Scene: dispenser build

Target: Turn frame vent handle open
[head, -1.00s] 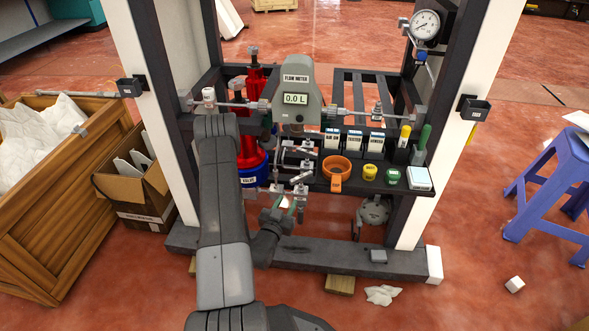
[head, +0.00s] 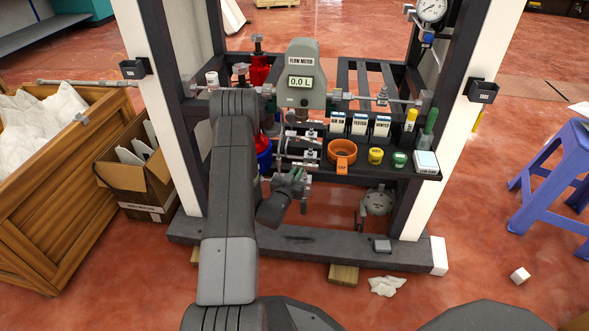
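The dark frame holds a grey flow meter (head: 303,75) reading 0.0 L, with a metal pipe (head: 350,97) across it. Several small metal valves and fittings sit below the meter, including an upper metal piece (head: 312,125). I cannot tell which one is the frame vent handle, and no vent label is readable. My gripper (head: 302,188) is in front of the frame, below the meter and left of the orange cup, close to the lower metal fittings. Its fingers are small and blend with the fittings, so contact and opening cannot be judged. My arm hides part of the frame's left side.
A shelf at the right of my gripper holds an orange cup (head: 342,152), a yellow cup (head: 375,155) and labelled boxes (head: 359,123). A red pump (head: 260,68) stands behind my arm. A wooden crate (head: 45,205) is left and a blue stool (head: 560,160) right.

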